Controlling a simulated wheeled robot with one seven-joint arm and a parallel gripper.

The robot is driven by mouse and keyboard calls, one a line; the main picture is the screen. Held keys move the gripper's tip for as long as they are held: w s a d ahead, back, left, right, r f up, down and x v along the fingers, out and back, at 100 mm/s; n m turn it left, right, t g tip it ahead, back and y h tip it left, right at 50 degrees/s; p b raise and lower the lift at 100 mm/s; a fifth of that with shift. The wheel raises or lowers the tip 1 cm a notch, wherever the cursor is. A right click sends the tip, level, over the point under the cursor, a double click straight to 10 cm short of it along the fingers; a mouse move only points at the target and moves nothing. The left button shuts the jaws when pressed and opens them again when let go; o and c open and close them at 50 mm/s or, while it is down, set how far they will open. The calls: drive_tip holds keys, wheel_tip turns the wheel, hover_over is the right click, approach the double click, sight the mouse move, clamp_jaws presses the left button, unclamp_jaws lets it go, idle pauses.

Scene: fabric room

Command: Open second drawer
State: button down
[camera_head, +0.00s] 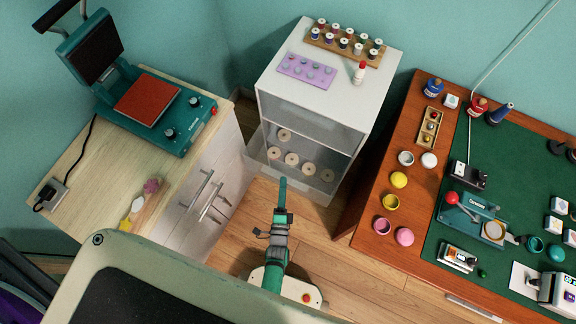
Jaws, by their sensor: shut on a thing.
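A white drawer cabinet (381,62) stands against the back wall in the middle of the view. A grey front panel (305,115) closes its upper part. Below it, a drawer (250,152) stands out from the cabinet, with several pale round spools (292,159) showing inside. My green arm reaches up from the bottom of the view to this drawer. My gripper (282,184) is at the drawer's front and shut on it, seen from above and behind. The fingers are small and dark, and any handle there is hidden.
On the cabinet top are a rack of thread spools (346,42), a purple tray (306,70) and a small bottle (359,73). A wooden-topped counter (82,205) with a heat press (149,100) stands left. A cluttered desk (346,215) stands right. Wooden floor lies between.

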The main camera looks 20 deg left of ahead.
drive_tip(key=s, duration=0.7)
drive_tip(key=shift+s+a+f, duration=0.4)
drive_tip(key=c, duration=1.7)
unclamp_jaws()
drive_tip(key=shift+r, duration=0.1)
drive_tip(key=shift+w, duration=0.1)
drive_tip(key=shift+r, duration=0.1)
drive_tip(key=v, duration=1)
drive_tip(key=shift+s+d, duration=0.1)
drive_tip(key=shift+s, duration=0.3)
